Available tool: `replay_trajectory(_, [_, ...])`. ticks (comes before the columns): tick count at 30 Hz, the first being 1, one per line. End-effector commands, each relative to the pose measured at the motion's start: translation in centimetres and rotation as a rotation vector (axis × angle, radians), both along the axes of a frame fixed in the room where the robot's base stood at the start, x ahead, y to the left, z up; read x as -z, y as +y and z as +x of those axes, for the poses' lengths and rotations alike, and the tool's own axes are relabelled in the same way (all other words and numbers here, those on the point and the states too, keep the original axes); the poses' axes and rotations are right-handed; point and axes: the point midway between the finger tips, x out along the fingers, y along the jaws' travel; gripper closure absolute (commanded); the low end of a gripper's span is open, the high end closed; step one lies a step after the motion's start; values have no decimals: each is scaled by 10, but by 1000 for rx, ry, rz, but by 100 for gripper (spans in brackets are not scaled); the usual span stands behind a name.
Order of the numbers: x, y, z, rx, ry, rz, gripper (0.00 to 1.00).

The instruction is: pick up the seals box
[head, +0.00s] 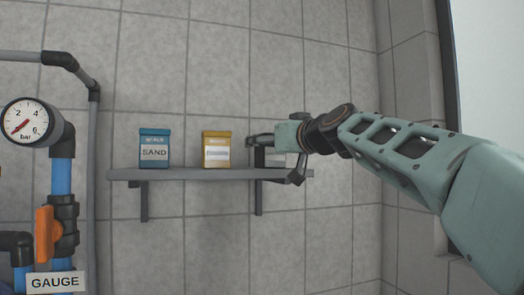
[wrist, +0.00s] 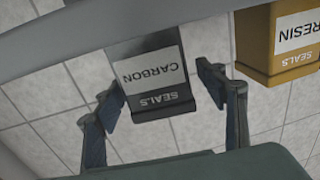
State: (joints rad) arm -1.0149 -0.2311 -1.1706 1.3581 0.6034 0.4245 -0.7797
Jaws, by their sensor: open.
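A black box (wrist: 152,72) shows upside down in the wrist view. It has a white label reading CARBON and the printed word SEALS. In the head view only a part of it (head: 273,158) shows at the right end of the shelf, behind my gripper. My gripper (head: 279,155) is open and empty there. In the wrist view its fingers (wrist: 162,92) stand apart, one to each side of the black box; I cannot tell whether either touches it. A yellow box (head: 216,149) stands left of it; the wrist view shows it (wrist: 275,45) labelled RESIN, also printed SEALS.
The grey wall shelf (head: 190,174) holds the boxes. A blue box (head: 154,148) labelled SAND stands at its left. Pipes with a pressure gauge (head: 27,121) and an orange valve handle (head: 44,233) are at far left. The tiled wall is close behind; the space below the shelf is clear.

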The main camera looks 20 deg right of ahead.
Motion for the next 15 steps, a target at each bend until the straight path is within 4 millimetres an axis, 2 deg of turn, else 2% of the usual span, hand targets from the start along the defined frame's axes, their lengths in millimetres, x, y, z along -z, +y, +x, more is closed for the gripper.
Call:
replay_trajectory(2, [0,0,0,0,0,0,35])
replay_trajectory(15, [0,0,0,1,0,0,83])
